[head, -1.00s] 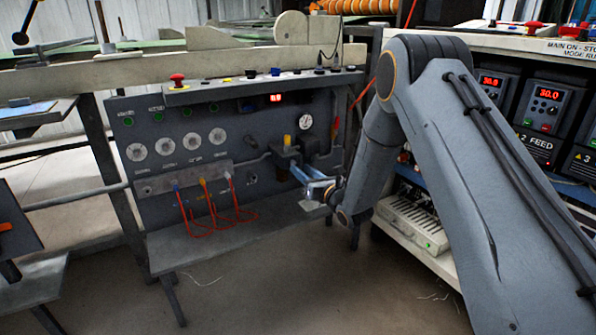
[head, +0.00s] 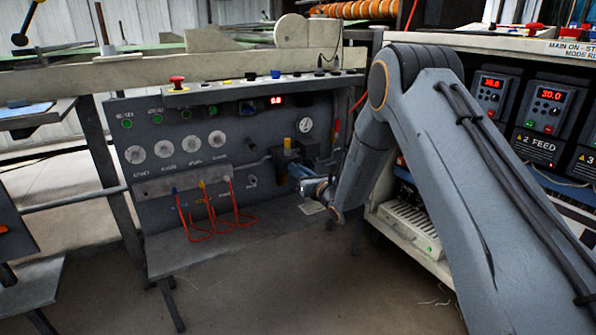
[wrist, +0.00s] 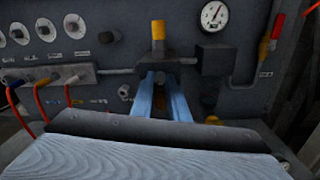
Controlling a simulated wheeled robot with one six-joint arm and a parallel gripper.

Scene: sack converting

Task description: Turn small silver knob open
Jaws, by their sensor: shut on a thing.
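My gripper (wrist: 160,80) has its two blue fingers pointing at the grey panel, with their tips under a dark valve block (wrist: 165,62) with a yellow top (wrist: 158,30). The fingers are shut on a small part there, mostly hidden between the tips; I cannot tell whether it is the silver knob. In the head view my gripper (head: 296,172) reaches the panel's right side, below the yellow top (head: 287,143). A small silver round fitting (wrist: 124,91) sits on the panel left of the fingers, apart from them; it also shows in the head view (head: 252,181).
A round pressure gauge (wrist: 214,16) sits up and right of the fingers. Red hoses (head: 207,212) loop from a manifold (head: 180,183) at the left. A red mushroom button (head: 177,82) tops the panel. A cabinet with drives (head: 537,105) stands right. Floor in front is clear.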

